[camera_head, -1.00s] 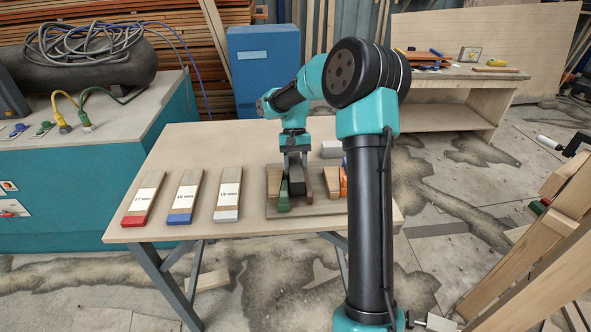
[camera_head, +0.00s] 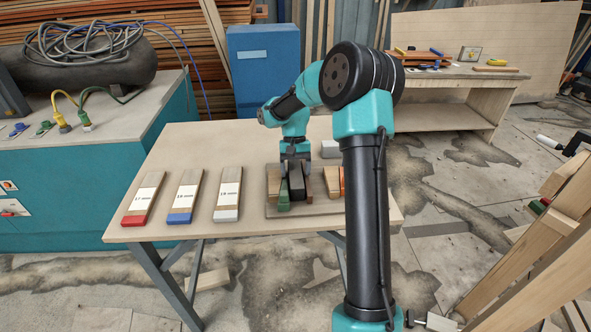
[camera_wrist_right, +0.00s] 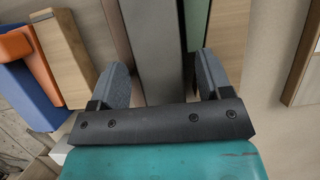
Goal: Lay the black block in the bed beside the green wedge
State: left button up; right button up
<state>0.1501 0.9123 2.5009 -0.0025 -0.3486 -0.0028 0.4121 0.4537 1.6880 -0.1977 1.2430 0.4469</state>
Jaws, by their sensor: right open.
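The black block (camera_head: 297,186) lies in the bed (camera_head: 318,208) directly beside the green wedge (camera_head: 284,196), on its right in the head view. A reddish-brown strip (camera_head: 308,188) stands on the block's other side. My right gripper (camera_head: 294,160) is over the far part of the block. In the right wrist view the open fingers (camera_wrist_right: 165,84) straddle the black block (camera_wrist_right: 154,40), with gaps at both sides; the green wedge (camera_wrist_right: 202,20) is beyond the right finger. My left gripper is not in view.
A wooden block (camera_head: 332,181) and an orange piece (camera_head: 342,180) stand at the bed's right, partly behind my arm. Three labelled boards, red-ended (camera_head: 144,199), blue-ended (camera_head: 185,197) and grey-ended (camera_head: 228,195), lie left of the bed. The table between them is clear.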

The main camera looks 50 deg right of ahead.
jog(key=v, duration=1.2)
jog(key=shift+r, duration=0.15)
jog(key=shift+a, duration=0.15)
